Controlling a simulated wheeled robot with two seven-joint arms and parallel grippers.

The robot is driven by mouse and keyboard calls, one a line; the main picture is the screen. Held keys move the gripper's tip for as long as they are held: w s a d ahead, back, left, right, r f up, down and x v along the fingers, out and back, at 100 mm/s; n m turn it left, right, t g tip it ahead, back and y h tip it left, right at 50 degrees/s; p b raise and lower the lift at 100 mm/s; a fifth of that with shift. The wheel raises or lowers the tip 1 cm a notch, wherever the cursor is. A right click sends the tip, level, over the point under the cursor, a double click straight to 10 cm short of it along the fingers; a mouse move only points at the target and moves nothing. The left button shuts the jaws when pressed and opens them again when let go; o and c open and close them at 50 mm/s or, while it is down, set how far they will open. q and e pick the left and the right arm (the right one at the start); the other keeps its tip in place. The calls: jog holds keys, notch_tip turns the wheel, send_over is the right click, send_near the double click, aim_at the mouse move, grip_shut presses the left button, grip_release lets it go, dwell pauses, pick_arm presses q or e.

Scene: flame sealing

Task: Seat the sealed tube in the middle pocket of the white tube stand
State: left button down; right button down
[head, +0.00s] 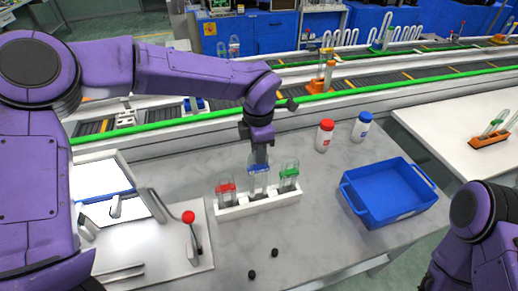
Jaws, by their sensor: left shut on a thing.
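The white tube stand (232,212) is on the grey table, near the middle of the head view. A tube with a red band (226,188) stands in its left pocket and one with a green band (290,173) in its right pocket. My left gripper (259,160) is above the middle of the stand, shut on a clear tube with a blue band (258,180). This tube is roughly upright, over or in the middle pocket; its band is higher above the stand than the other two. I cannot tell how deep its lower end is. My right gripper is out of view.
A blue bin (416,212) is right of the stand. A red-knobbed lever (189,217) rises at left. Two small black pieces lie in front. A conveyor runs behind.

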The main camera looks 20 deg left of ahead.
aim_at(259, 166)
pick_arm(q)
jog(key=shift+f+b, duration=1.4)
jog(key=shift+f, duration=1.6)
dwell(0.8)
jog(key=c, duration=1)
grip_release()
jog(key=shift+r, duration=0.1)
notch_tip(259, 166, up, 4)
jog(key=p, duration=0.4)
jog(key=shift+r+p, duration=0.25)
jog(key=shift+p, duration=0.15)
notch_tip(259, 166, up, 10)
jog(key=shift+r+b, duration=0.25)
jog(key=shift+b, duration=0.95)
